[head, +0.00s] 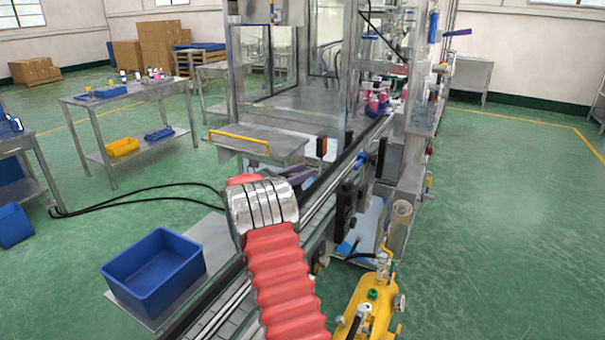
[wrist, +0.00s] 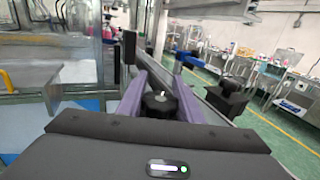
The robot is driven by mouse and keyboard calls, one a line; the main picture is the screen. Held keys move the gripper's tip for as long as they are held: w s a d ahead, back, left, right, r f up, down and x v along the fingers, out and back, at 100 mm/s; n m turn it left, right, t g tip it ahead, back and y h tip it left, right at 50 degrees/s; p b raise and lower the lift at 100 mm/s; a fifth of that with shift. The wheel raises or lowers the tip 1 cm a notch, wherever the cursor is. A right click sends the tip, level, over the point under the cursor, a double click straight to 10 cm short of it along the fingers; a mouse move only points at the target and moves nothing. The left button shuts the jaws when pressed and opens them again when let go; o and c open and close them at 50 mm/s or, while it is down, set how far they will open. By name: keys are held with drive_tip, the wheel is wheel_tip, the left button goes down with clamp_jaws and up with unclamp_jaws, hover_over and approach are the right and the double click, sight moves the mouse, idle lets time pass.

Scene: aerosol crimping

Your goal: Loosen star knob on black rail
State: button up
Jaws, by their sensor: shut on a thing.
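The black star knob (wrist: 160,104) with a bright metal stud in its middle sits between the two purple fingers of my gripper (wrist: 160,88) in the wrist view. My gripper is shut on it, with a finger along each side. In the head view only a bit of a purple finger shows beyond my red-sleeved arm, and the knob is hidden. The black rail (head: 349,158) runs along the conveyor beside the glass-walled machine.
A blue bin (head: 155,268) stands on a plate left of the conveyor. A grey shelf with a yellow handle (head: 239,137) juts out near my arm. A yellow unit (head: 368,306) stands at front right. Another black clamp part (wrist: 231,94) sits right of the fingers. Green floor at right is free.

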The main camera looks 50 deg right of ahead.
drive_tip(key=shift+w+r+n+t, duration=0.1)
drive_tip(key=shift+w+n+t, duration=0.1)
drive_tip(key=shift+n+t, duration=0.6)
drive_tip(key=shift+w+f+n+t, duration=0.1)
drive_tip(key=shift+w+n+t, duration=0.25)
drive_tip(key=shift+t, duration=0.8)
drive_tip(key=shift+w+r+n+t, duration=0.1)
drive_tip(key=shift+n+t, duration=0.55)
drive_tip(key=shift+t, duration=0.3)
drive_tip(key=o, duration=1)
drive_tip(key=shift+o, duration=0.2)
drive_tip(key=v, duration=1.3)
drive_tip(key=shift+a, duration=0.4)
drive_tip(key=shift+r, duration=0.1)
